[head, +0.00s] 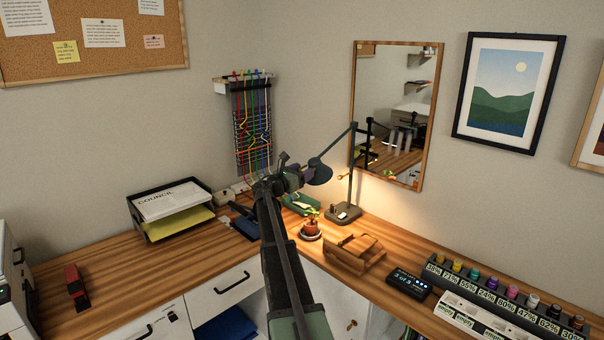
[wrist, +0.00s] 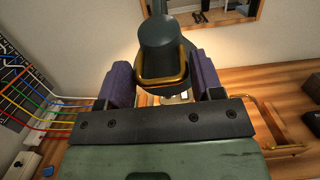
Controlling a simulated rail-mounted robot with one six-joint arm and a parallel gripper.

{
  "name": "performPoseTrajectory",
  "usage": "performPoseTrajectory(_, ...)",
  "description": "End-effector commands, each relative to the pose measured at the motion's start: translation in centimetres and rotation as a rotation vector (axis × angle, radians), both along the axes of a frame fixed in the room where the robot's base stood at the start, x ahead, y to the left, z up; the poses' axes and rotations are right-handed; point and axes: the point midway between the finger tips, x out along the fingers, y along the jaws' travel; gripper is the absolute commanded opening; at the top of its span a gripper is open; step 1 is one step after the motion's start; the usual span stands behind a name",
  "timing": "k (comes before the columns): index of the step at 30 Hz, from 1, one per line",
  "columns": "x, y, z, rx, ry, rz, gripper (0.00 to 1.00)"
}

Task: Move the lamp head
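The desk lamp's dark lamp head (head: 318,172) hangs from a jointed arm above the right part of the desk, lit below. My gripper (head: 296,178) is at its left side in the head view. In the wrist view, the lamp head (wrist: 165,38) lies straight ahead, with a brass handle loop (wrist: 162,82) on its near side. The two purple fingers of my gripper (wrist: 162,85) stand apart, one on each side of the loop. Their inner faces look very close to the loop's ends; I cannot tell whether they press on it.
A framed mirror (head: 396,112) hangs behind the lamp. Colored cables on a wall panel (head: 252,125) hang to the left of the lamp head.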

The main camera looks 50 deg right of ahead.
Motion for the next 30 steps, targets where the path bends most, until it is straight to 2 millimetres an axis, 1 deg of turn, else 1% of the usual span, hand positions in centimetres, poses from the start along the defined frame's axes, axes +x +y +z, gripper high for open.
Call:
performPoseTrajectory(1,0.0,0.0,0.0,0.0,0.0,0.0,0.68)
performPoseTrajectory(3,0.0,0.0,0.0,-0.001,0.001,0.0,0.79)
performPoseTrajectory(11,0.0,0.1,0.0,-0.001,0.001,0.0,0.79)
performPoseTrajectory(13,0.0,0.5,-0.1,-0.001,0.001,0.001,0.79)
performPoseTrajectory(14,0.0,0.9,-0.1,-0.001,0.001,0.001,0.79)
performPoseTrajectory(17,0.1,2.8,-0.5,-0.001,0.0,0.003,0.79)
performPoseTrajectory(21,0.2,6.4,-1.0,-0.001,0.0,0.003,0.79)
performPoseTrajectory(24,0.4,8.6,-1.2,-0.001,0.001,0.003,0.79)
performPoseTrajectory(27,0.5,10.1,-1.4,-0.001,0.001,0.002,0.79)
performPoseTrajectory(30,0.6,10.7,-1.4,-0.001,0.001,0.001,0.79)
